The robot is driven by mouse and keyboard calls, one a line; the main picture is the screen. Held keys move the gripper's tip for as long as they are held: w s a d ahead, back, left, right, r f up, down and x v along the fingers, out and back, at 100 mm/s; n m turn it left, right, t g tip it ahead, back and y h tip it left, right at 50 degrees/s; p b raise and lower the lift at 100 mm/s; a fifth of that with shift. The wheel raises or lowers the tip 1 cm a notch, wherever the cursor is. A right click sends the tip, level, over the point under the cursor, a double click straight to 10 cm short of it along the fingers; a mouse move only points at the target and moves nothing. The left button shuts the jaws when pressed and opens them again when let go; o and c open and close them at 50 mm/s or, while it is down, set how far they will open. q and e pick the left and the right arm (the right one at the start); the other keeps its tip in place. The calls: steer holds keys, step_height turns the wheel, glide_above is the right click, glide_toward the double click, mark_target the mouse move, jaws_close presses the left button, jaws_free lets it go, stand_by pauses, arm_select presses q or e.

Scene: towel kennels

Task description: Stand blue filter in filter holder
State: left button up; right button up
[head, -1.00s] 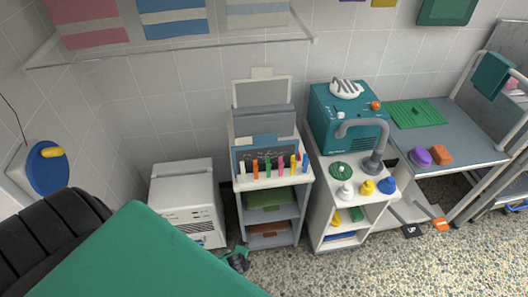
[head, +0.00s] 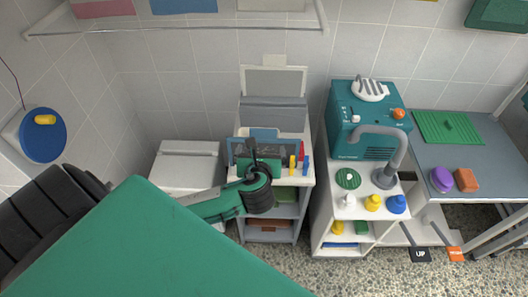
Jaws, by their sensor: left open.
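I cannot tell for sure which piece is the blue filter or the filter holder. Blue candidates are a cone-like piece (head: 396,204) on the right cart and a flat blue piece (head: 341,245) on its lower shelf. A white slotted rack (head: 370,88), possibly the holder, sits on the teal machine (head: 342,137). My left gripper (head: 254,160) is open at the middle cart, in front of a dark board (head: 240,150) and several coloured sticks, hiding some of them. A blue stick (head: 306,166) stands to its right. My right gripper is not in view.
White (head: 347,201) and yellow (head: 373,203) pieces stand beside the blue cone, near a green disc (head: 347,179) and grey hose (head: 400,150). A purple piece (head: 441,179) and orange block (head: 467,180) lie on the right table (head: 425,158). A white box (head: 183,170) stands left.

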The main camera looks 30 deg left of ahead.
mark_target(263, 136)
arm_select(q)
steer(key=x, duration=0.6)
steer(key=shift+w+a+f+p, duration=0.1)
steer(key=shift+w+f+p, duration=0.05)
steer(key=shift+p, duration=0.15)
steer(key=shift+w+a+f, duration=0.2)
steer(key=shift+w, duration=0.15)
steer(key=shift+w+a+f, duration=0.1)
steer(key=shift+w, duration=0.1)
steer(key=p+x, duration=0.1)
steer(key=x, duration=0.2)
steer(key=shift+w+f, duration=0.15)
steer(key=shift+f, duration=0.05)
steer(key=shift+w+a+f, duration=0.25)
steer(key=shift+w+f, duration=0.05)
steer(key=shift+w, duration=0.15)
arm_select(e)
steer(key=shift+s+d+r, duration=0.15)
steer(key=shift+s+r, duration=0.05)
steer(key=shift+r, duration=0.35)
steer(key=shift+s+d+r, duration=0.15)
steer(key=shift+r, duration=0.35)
arm_select(q)
steer(key=shift+c, duration=0.4)
